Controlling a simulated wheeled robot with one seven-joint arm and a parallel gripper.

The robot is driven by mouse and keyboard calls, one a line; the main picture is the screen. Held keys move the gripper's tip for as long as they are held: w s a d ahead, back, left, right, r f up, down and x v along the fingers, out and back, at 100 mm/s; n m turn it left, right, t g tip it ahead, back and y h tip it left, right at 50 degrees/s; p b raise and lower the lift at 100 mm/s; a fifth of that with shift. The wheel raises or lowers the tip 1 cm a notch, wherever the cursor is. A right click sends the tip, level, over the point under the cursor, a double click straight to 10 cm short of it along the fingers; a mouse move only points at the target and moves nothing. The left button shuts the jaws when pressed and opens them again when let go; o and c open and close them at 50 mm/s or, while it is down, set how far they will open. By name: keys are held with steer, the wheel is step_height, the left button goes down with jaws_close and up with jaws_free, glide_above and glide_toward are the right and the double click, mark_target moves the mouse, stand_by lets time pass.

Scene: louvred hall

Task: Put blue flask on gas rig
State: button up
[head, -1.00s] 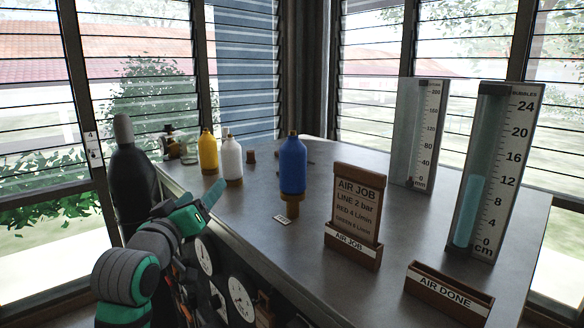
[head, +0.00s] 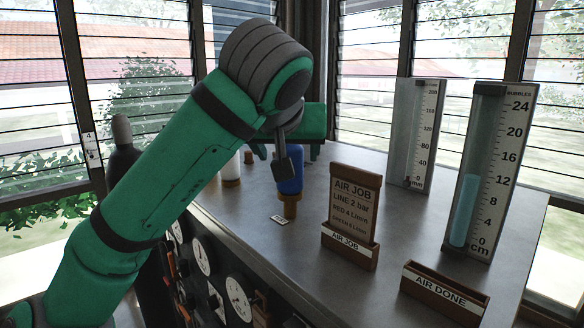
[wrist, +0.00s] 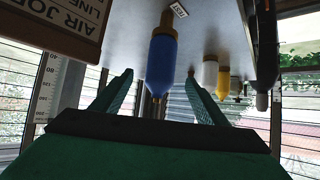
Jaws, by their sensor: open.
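The blue flask (head: 291,182) stands upright on a short brown post on the grey bench, beside a small label card (head: 279,219). My arm hides its upper part in the head view. In the wrist view the flask (wrist: 161,65) shows upside down, between the two fingers. My gripper (head: 287,153) is open, with its fingers pointing down at the flask's upper part; in the wrist view the gripper (wrist: 160,92) has a gap on both sides of the flask. Round dials (head: 238,300) sit on the bench's front panel; which part is the gas rig I cannot tell.
A white bottle (head: 231,170) stands left of the flask; a yellow one (wrist: 222,84) shows beside it in the wrist view. The AIR JOB sign (head: 352,205), AIR DONE holder (head: 445,290) and two scaled columns (head: 485,170) stand to the right. A dark cylinder (head: 122,130) is at left.

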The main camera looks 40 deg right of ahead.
steer(key=shift+x, duration=4.95)
steer(key=shift+f, duration=0.15)
steer(key=shift+a, duration=0.1)
jaws_close()
